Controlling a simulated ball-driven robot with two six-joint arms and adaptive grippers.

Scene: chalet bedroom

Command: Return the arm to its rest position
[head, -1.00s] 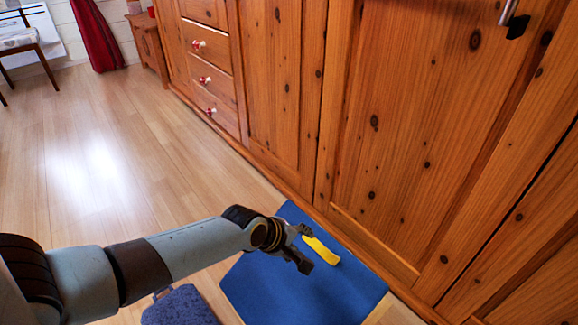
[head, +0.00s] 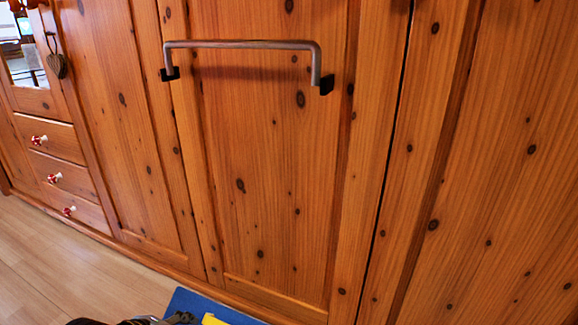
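Only the top of my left gripper (head: 178,318) shows at the bottom edge of the head view, over the blue mat. The rest of the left arm is cut off, so I cannot tell whether its fingers are open or shut. A yellow object (head: 212,319) shows just right of the gripper, cut off by the bottom edge. I cannot tell whether the two touch. My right gripper is not in view.
A knotty pine wardrobe (head: 270,200) fills most of the view, with a metal bar handle (head: 240,44) sticking out. Drawers with red and white knobs (head: 54,178) are at left. The blue mat (head: 190,302) lies at the wardrobe's foot. Bare wooden floor (head: 60,265) is at lower left.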

